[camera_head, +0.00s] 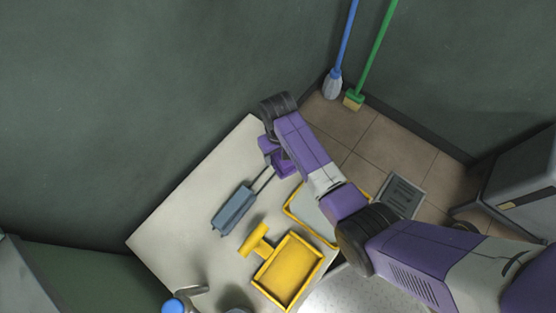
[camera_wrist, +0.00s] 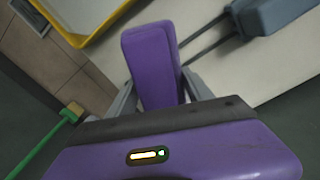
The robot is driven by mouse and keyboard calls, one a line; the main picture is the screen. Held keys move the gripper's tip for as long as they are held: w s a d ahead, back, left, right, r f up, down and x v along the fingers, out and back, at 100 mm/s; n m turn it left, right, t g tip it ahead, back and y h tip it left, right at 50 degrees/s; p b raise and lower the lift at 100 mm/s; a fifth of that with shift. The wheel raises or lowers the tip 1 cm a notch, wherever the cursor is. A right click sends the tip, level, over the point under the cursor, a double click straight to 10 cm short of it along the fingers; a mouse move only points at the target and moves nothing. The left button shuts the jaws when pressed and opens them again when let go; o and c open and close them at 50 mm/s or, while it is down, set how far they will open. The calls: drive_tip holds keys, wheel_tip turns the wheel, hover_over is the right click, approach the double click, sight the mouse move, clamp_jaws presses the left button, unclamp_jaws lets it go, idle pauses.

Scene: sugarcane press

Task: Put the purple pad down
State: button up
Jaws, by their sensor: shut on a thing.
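The purple pad (camera_wrist: 152,60) is a rounded purple block held between the two grey fingers of my gripper (camera_wrist: 160,92) in the wrist view. My gripper is shut on it. In the head view the purple pad (camera_head: 284,166) shows beside the end of my arm, over the far right part of the pale table (camera_head: 170,225). My fingers are mostly hidden there. I cannot tell whether the pad touches the tabletop.
A grey-blue block with two thin rods (camera_head: 234,210) lies close to the pad. A yellow tray (camera_head: 288,270), a yellow T-shaped piece (camera_head: 257,241) and a yellow-rimmed tray (camera_head: 299,213) stand nearer. A broom (camera_head: 354,98) and mop (camera_head: 333,85) lean in the corner. The table's left part is clear.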

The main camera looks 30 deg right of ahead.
drive_tip(key=shift+f+b, duration=0.65)
drive_tip(key=shift+f, duration=1.55)
drive_tip(key=shift+f, duration=0.35)
drive_tip(key=o, duration=1.6)
wheel_tip(320, 180, up, 13)
drive_tip(key=p, duration=0.3)
drive_tip(key=shift+f, duration=0.1)
drive_tip(key=shift+f, duration=0.1)
